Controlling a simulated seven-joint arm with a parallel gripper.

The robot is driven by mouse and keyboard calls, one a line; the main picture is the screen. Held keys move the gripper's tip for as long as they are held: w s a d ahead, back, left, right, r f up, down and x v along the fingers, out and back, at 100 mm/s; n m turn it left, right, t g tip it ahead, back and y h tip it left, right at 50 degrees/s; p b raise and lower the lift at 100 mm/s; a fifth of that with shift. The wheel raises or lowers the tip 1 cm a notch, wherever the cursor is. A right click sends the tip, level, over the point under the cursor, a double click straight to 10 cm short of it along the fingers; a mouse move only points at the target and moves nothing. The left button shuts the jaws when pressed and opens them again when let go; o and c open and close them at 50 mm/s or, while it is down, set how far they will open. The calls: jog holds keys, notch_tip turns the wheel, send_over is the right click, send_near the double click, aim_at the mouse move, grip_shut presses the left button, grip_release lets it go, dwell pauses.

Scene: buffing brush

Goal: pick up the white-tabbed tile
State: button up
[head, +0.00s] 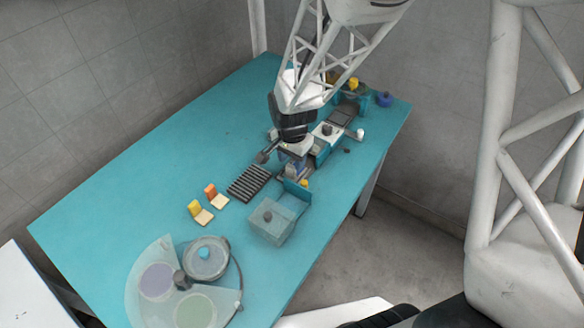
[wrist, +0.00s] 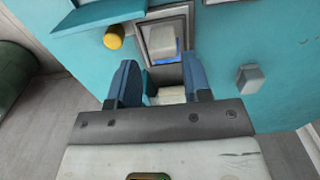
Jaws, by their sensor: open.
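My gripper (head: 294,169) points down at the teal fixture on the table's right side. In the wrist view its two blue fingers (wrist: 159,84) are apart. A pale block with a blue lower edge (wrist: 162,42) sits in a grey-framed recess just beyond the fingertips; it may be the white-tabbed tile, but I cannot tell. A second pale surface (wrist: 171,92) shows in the gap between the fingers. I cannot tell whether either finger touches anything. In the head view my arm and gripper hide most of this spot.
A dark ribbed rack (head: 249,183), a clear box (head: 276,220) and a round-dish station (head: 205,258) are near. A yellow knob (wrist: 114,38) and grey knob (wrist: 249,78) flank the fingers.

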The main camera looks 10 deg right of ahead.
aim_at(292, 169)
jog(key=shift+w+f, duration=0.2)
jog(key=shift+f, duration=2.4)
jog(key=c, duration=0.7)
jog(key=shift+r, duration=0.1)
jog(key=shift+r, duration=4.95)
